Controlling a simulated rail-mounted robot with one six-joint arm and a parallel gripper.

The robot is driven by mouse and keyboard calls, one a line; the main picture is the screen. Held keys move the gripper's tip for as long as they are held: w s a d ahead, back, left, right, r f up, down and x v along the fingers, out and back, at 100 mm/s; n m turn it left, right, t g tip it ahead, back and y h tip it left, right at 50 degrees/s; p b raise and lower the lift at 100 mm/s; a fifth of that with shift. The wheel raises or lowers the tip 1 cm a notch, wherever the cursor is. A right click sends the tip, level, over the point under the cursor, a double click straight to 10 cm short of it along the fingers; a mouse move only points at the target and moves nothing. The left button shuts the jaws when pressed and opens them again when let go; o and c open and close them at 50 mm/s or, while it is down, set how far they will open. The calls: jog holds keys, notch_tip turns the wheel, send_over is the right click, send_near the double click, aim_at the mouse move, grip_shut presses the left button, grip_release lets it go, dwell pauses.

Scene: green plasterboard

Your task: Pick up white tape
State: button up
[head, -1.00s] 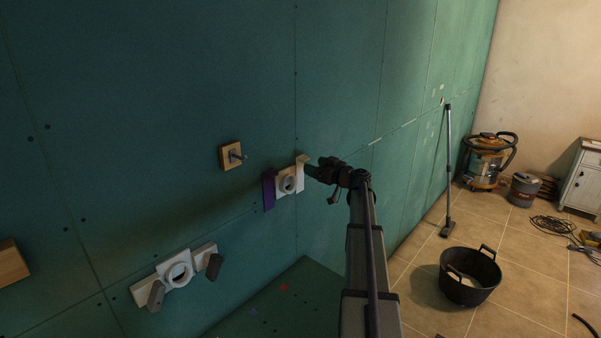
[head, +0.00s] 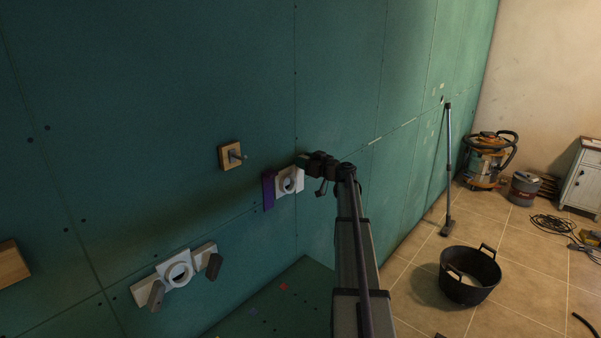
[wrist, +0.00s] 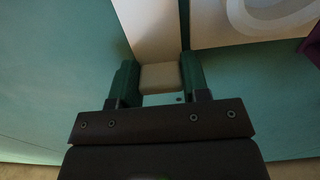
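The white tape (head: 300,163) appears as a pale piece at the right end of the upper white wall mount (head: 287,183). In the head view my gripper (head: 304,161) is at this piece and partly hides it. In the wrist view a cream end of the white piece (wrist: 160,77) lies between the two green fingers of my gripper (wrist: 160,84), with a larger pale face beyond it. The fingers stand very close on both sides. Whether they press on it I cannot tell.
A purple piece (head: 268,190) sits at the mount's left end. A lower white mount (head: 175,271) carries two grey pieces. A wooden block with a hook (head: 231,155) is on the green wall above. A black bucket (head: 469,277) stands on the floor at right.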

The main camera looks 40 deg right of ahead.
aim_at(299, 138)
jog(key=c, duration=0.5)
jog(key=shift+c, duration=0.2)
jog(key=shift+s+r+p, duration=0.2)
jog(key=shift+r+p, duration=0.35)
notch_tip(299, 138, up, 7)
jog(key=p, duration=0.6)
jog(key=shift+f, duration=0.2)
jog(key=v, duration=1.9)
jog(key=shift+s+f, duration=0.35)
